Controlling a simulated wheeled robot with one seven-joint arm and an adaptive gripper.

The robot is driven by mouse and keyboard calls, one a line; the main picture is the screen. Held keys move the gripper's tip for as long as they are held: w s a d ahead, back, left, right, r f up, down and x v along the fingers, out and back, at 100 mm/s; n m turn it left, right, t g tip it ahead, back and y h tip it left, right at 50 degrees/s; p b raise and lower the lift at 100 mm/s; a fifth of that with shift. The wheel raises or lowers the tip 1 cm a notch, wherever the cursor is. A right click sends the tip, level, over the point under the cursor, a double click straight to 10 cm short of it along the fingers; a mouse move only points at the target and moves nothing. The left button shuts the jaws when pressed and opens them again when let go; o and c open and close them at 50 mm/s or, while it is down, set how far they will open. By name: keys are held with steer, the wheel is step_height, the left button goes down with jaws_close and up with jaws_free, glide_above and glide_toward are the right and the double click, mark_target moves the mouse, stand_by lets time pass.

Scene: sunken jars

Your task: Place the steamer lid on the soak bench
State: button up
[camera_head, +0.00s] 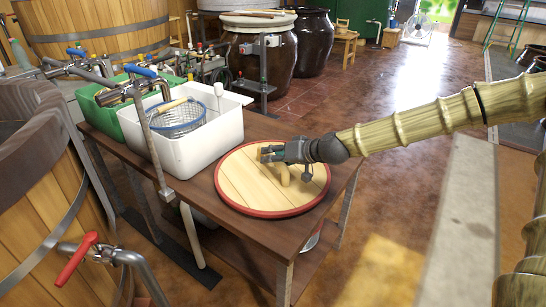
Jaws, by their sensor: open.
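The steamer lid (245,185) is a round, pale wooden disc with a red rim and a wooden handle (284,175). It lies flat on the dark wooden bench (199,193), near its right end. I take this to be the soak bench. My gripper (264,154) is over the far part of the lid, just beyond the handle, and is open. The handle stands clear of the fingers as far as I can see. Part of the lid is hidden behind my gripper. I cannot tell whether the fingers touch the lid.
A white tub (190,155) with a wire strainer (178,118) and a green tub (105,120) stand on the bench left of the lid. A wooden vat with a red-handled tap (78,256) is at the left. Large dark jars (262,65) stand behind. Open floor lies to the right.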

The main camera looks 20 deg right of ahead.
steer(key=p+v, duration=0.3)
steer(key=v, duration=0.8)
steer(key=shift+s+d+r, duration=0.1)
steer(key=shift+r, duration=0.1)
stand_by(0.4)
